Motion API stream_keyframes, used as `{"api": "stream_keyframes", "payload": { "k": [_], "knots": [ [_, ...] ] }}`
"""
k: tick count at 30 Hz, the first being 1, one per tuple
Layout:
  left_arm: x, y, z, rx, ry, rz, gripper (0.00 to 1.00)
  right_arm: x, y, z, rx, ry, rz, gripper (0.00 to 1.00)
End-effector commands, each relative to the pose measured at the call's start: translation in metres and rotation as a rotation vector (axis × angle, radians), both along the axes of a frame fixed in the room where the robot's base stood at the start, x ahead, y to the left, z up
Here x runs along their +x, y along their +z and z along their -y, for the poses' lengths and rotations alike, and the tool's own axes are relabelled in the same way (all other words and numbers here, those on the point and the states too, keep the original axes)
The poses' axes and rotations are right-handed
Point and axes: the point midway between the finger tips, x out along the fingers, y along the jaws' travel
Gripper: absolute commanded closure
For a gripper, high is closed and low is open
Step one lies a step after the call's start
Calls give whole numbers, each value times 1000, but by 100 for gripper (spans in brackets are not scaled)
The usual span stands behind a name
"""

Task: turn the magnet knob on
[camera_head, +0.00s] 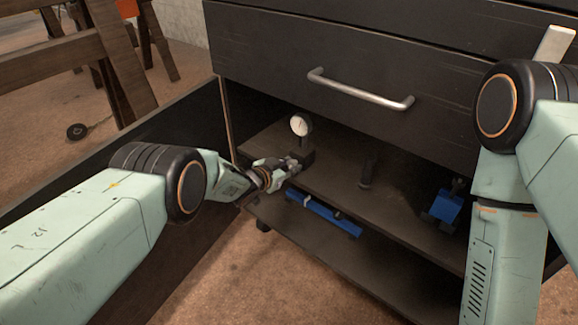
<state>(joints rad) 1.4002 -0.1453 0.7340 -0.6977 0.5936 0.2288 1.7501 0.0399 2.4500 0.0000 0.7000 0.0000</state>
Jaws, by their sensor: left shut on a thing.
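A dial gauge (300,124) with a white face stands on a dark magnetic base (306,155) on the cabinet's upper shelf, near its left front edge. My left gripper (291,166) reaches in from the left to the front of the base. It is shut on the small magnet knob there; the fingers hide the knob, so its on or off position cannot be told. My right arm is at the right side, and its gripper is out of view.
The shelf (335,185) also bears a small dark stand (367,172) and a blue tool (442,207). A blue bar (322,214) lies below. A closed drawer with a metal handle (360,90) is above. An open door (120,160) stands at left.

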Motion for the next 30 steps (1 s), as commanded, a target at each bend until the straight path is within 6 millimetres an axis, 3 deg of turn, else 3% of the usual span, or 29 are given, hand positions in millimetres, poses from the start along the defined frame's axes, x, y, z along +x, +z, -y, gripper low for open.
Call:
{"api": "stream_keyframes", "payload": {
  "k": [21, 22, 30],
  "knots": [
    [-1, -1, 0, 100, 0, 71, 100, 0, 4, 0, 0, 0, 0, 48],
    [-1, -1, 0, 100, 0, 71, 69, 0, 4, 0, 0, 0, 0, 48],
    [-1, 0, 0, 100, 0, 71, 48, 0, 4, 0, 0, 0, 0, 48]
  ]
}}
